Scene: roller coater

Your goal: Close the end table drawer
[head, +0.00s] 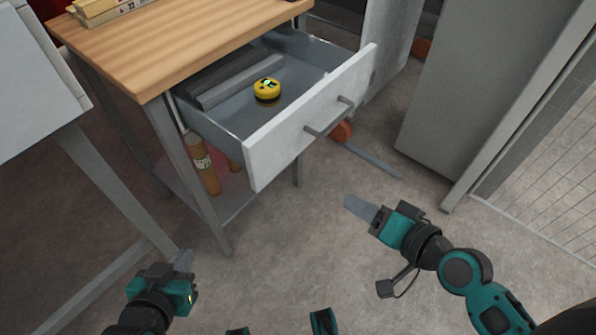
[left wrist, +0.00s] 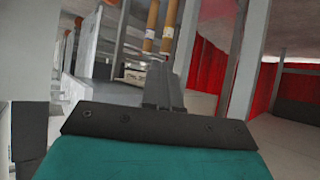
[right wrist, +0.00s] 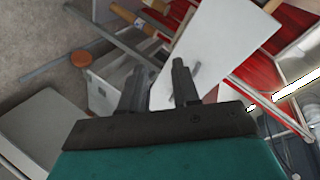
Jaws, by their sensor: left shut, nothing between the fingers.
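The end table (head: 185,45) has a wooden top and grey metal legs. Its drawer (head: 280,140) is pulled well out, with a white front and a grey bar handle (head: 328,118). My right gripper (head: 358,207) is open and empty, in front of and below the drawer front, apart from it. The white drawer front (right wrist: 205,50) also shows beyond its fingers in the right wrist view. My left gripper (head: 183,260) is shut and empty, low in front of the table's near leg, apart from the drawer.
A yellow round object (head: 266,90) and dark grey bars (head: 235,80) lie in the drawer. Brown cylinders (head: 206,170) stand on the lower shelf. A grey cabinet (head: 475,90) stands to the right, a light grey table (head: 35,85) to the left. The floor before the drawer is clear.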

